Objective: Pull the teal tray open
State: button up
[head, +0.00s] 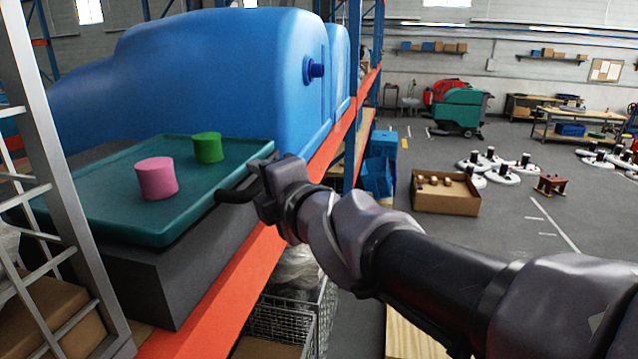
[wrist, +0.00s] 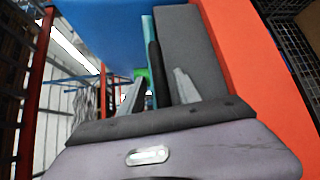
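The teal tray (head: 110,215) lies on a dark grey block (head: 190,270) on the shelf, carrying a pink cylinder (head: 156,178) and a green cylinder (head: 208,148). Its black handle (head: 233,194) sticks out from the right front edge. My gripper (head: 262,190) is at the handle and hides part of it. In the wrist view my gripper (wrist: 158,92) has its two fingers spread, with the dark handle bar (wrist: 154,65) between them and gaps on both sides. The tray's edge (wrist: 147,28) and a bit of green show beyond.
A large blue tank (head: 200,75) stands behind the tray. The orange shelf beam (head: 215,315) runs below the block. A ladder-like metal frame (head: 55,180) stands at the left. A wire basket (head: 285,325) is below the beam. Open floor lies to the right, with a cardboard box (head: 445,203).

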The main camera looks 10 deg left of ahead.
jog(key=shift+w+a+f, duration=0.15)
jog(key=shift+w+a, duration=0.1)
jog(key=shift+w, duration=0.3)
jog(key=shift+s, duration=0.2)
jog(key=shift+c, duration=1.3)
grip_shut()
